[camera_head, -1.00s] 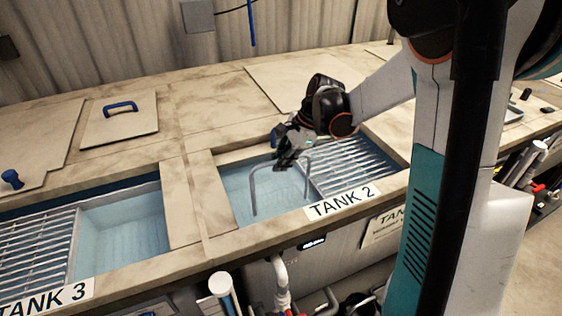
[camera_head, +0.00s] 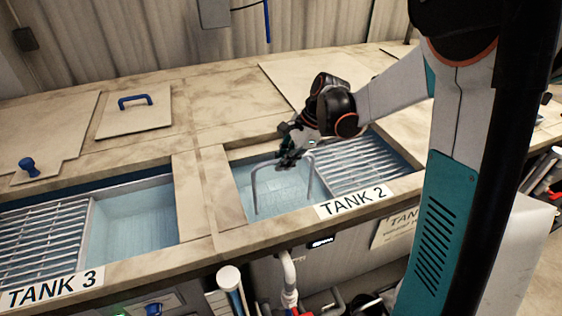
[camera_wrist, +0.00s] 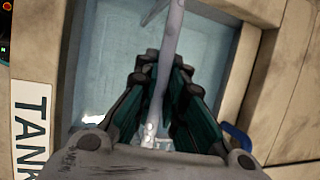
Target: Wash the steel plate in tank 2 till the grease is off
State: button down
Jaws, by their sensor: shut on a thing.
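Tank 2 is the open basin of pale blue liquid (camera_head: 262,203) behind the "TANK 2" label (camera_head: 353,200). A grey wire-like frame with a bent top bar (camera_head: 254,190) stands down into the liquid. My gripper (camera_head: 288,160) is over the tank and shut on the frame's top bar. In the wrist view my gripper (camera_wrist: 157,100) has its dark green fingers on both sides of the grey bar (camera_wrist: 163,70). I cannot make out the steel plate or any grease on it; what hangs below the bar is unclear under the surface.
A slatted grey rack (camera_head: 365,160) fills the right part of tank 2. Tank 3 (camera_head: 132,225) is open at the left with its own rack (camera_head: 40,240). A lid with a blue handle (camera_head: 135,112) lies on the counter behind. A blue knob (camera_head: 29,167) is at far left.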

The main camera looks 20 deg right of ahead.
jog(key=shift+d, duration=0.3)
notch_tip(320, 180, up, 22)
jog(key=p, duration=1.4)
